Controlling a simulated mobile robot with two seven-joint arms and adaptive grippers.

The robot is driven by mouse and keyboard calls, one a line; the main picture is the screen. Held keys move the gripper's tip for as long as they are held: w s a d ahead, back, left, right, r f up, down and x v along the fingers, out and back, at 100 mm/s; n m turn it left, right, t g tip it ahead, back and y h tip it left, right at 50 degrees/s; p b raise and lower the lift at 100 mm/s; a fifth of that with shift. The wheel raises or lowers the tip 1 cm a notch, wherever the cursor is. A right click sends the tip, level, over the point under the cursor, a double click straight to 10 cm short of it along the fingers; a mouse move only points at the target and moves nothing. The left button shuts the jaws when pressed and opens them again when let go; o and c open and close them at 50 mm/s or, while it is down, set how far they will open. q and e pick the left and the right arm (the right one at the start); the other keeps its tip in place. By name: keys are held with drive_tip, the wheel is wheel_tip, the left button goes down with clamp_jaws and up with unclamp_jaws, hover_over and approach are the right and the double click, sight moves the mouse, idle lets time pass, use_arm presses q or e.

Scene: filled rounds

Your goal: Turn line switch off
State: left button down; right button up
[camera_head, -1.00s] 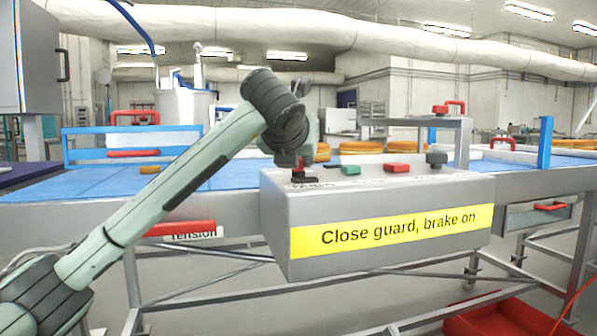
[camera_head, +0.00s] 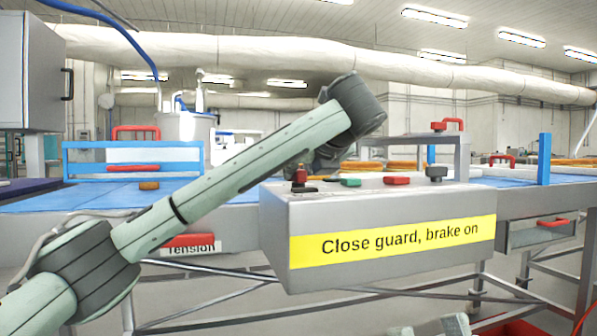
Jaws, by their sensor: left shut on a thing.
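The grey control box (camera_head: 275,225) stands at the centre, with a yellow label reading "Close guard, brake on". On its top left is a small red-and-black switch (camera_head: 299,177); its lettering is too small to read, so I cannot confirm it is the line switch. My left gripper (camera_head: 308,174) comes over the box's top left, beside this switch and shut on it; the wrist partly hides its fingers. Grey-green parts at the bottom edge look like my right arm; its fingers cannot be made out.
A green button (camera_head: 350,183), a red button (camera_head: 397,181) and a dark knob (camera_head: 436,173) share the box top. A red handle (camera_head: 188,240) labelled "Tension" is at the left. Blue conveyor (camera_head: 60,197) lies behind. A red tray (camera_head: 510,328) is below.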

use_arm(q)
drive_tip(key=shift+f, duration=0.1)
drive_tip(key=c, duration=1.4)
unclamp_jaws()
drive_tip(key=shift+c, duration=0.2)
drive_tip(key=shift+s, duration=0.1)
drive_tip(key=v, duration=1.1)
drive_tip(key=shift+s+d+r, duration=0.1)
drive_tip(key=shift+s+r, duration=0.15)
drive_tip(key=shift+s, duration=0.1)
